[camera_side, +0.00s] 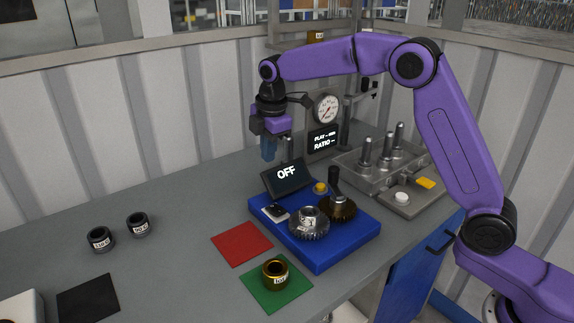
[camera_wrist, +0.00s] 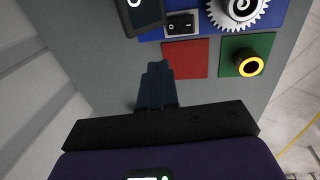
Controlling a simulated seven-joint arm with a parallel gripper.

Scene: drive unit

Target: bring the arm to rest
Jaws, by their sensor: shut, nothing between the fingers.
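My gripper (camera_side: 268,150) hangs in the air above the back part of the bench, fingers pointing down, to the left of the dial gauge. In the wrist view my gripper (camera_wrist: 158,68) shows its fingers together with nothing between them. The blue drive unit base (camera_side: 317,258) stands below and to the right of it. The base carries a tilted screen reading OFF (camera_side: 287,178), a black rocker switch (camera_side: 276,211), a silver gear (camera_side: 309,226) and a bronze gear (camera_side: 338,209) with a dark upright handle. My gripper touches none of these.
A red mat (camera_side: 242,244) lies empty. A green mat (camera_side: 262,294) holds a brass bushing (camera_side: 276,273). Two dark labelled rings (camera_side: 100,239) (camera_side: 137,225) and a black mat (camera_side: 87,299) lie left. A gauge (camera_side: 326,108) and a grey fixture with pegs (camera_side: 370,178) stand behind.

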